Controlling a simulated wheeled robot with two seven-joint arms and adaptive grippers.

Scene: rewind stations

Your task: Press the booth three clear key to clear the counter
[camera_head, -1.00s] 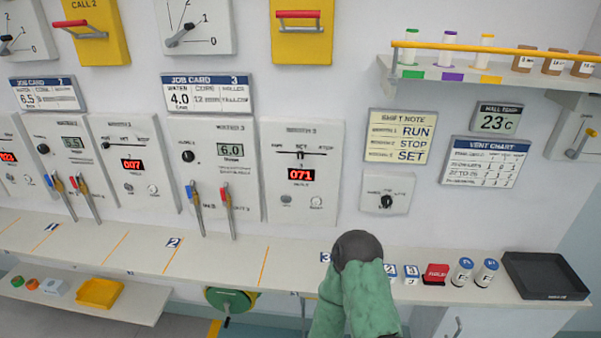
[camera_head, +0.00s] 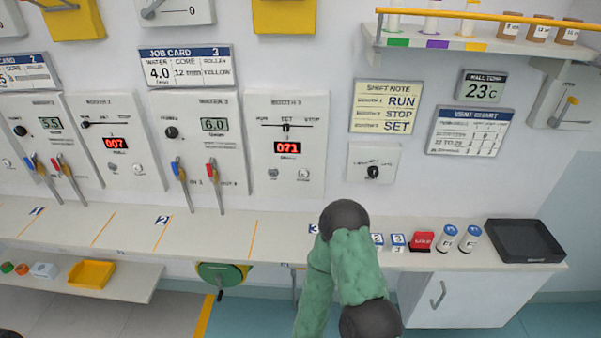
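The booth 3 panel (camera_head: 286,110) hangs on the wall, upper middle. Its red counter display (camera_head: 287,148) reads 071. Below it are two small round keys, a grey left key (camera_head: 273,173) and a paler right key (camera_head: 303,173). Their labels are too small to read, so I cannot tell which is the clear key. A slider selector (camera_head: 286,126) sits above the display. One of my arms, green-sleeved with dark joints, rises from the bottom edge right of middle, below and right of the panel. Neither gripper shows, and nothing of mine touches the panel.
A long white bench (camera_head: 190,225) runs under the panels. At its right are a red block (camera_head: 422,241), two white canisters (camera_head: 458,238) and a black tray (camera_head: 525,240). A shift note (camera_head: 387,107) and small dial box (camera_head: 373,163) hang right of booth 3. Bench before booth 3 is mostly clear.

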